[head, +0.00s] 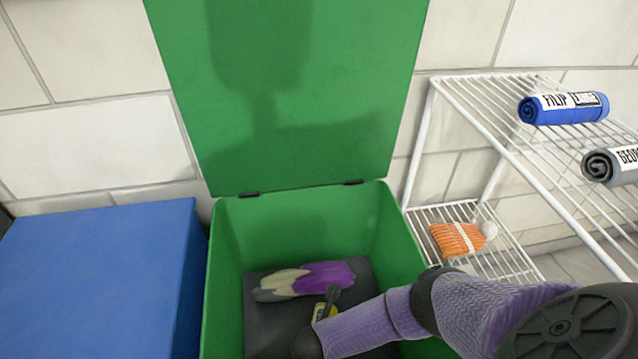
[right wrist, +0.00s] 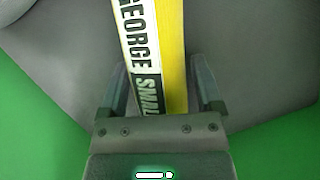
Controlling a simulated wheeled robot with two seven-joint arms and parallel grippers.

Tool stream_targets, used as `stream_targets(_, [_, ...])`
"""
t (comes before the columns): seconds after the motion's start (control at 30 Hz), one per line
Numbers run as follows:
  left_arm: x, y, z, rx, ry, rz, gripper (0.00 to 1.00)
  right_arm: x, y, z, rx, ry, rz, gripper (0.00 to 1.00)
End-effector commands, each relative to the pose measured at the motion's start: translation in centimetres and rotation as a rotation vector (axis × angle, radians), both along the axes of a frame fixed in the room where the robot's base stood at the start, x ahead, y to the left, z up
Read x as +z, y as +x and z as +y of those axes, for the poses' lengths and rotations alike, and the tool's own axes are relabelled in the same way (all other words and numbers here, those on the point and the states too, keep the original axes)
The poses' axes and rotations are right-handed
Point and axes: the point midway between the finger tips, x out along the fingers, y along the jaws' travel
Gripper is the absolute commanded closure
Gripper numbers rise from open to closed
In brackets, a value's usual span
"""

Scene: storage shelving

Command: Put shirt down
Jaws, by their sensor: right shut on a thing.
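My right gripper (head: 318,326) reaches down inside the open green bin (head: 285,222). It is shut on a yellow rolled shirt (head: 320,311), which is mostly hidden by the gripper in the head view. In the right wrist view the yellow shirt (right wrist: 172,50) stands between the two fingers, with a white label reading "GEORGE SMALL". It is over or on a dark grey surface in the bin; I cannot tell whether it touches. My left gripper is not in view.
A purple and cream item (head: 322,275) lies in the bin beside my gripper. A blue box (head: 95,280) stands left of the bin. A white wire shelf (head: 480,105) at the right holds a blue roll (head: 565,108), a grey roll (head: 612,166) and, lower, an orange item (head: 457,239).

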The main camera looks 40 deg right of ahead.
Motion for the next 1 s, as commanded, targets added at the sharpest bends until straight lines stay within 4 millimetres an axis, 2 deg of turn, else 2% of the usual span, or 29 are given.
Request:
stream_targets(0.07, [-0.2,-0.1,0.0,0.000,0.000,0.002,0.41,-0.3,0.0,0.0,0.001,0.000,0.000,1.00])
stream_targets(0.1, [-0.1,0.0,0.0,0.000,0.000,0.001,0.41,-0.2,0.0,0.0,0.001,0.000,0.000,0.08])
stream_targets(0.13, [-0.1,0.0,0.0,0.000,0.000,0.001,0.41,-0.2,0.0,0.0,0.000,0.000,0.000,0.02])
stream_targets(0.4, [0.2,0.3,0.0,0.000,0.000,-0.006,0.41,0.4,0.0,0.0,-0.001,0.000,-0.002,0.00])
stream_targets(0.47, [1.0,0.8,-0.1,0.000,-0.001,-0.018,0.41,1.6,-0.1,0.3,0.001,0.000,-0.005,0.00])
stream_targets(0.6, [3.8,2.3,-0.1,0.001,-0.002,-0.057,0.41,5.9,-0.8,1.6,0.002,0.003,-0.011,0.00])
stream_targets(0.73, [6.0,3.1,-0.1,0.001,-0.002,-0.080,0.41,9.1,-1.7,2.6,0.001,0.002,-0.009,0.00])
stream_targets(0.87, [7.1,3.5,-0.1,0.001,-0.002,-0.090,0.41,10.9,-2.3,3.4,0.002,0.001,-0.005,0.00])
stream_targets(1.0, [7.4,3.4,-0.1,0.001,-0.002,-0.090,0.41,11.4,-2.7,3.7,0.000,0.000,-0.001,0.00])
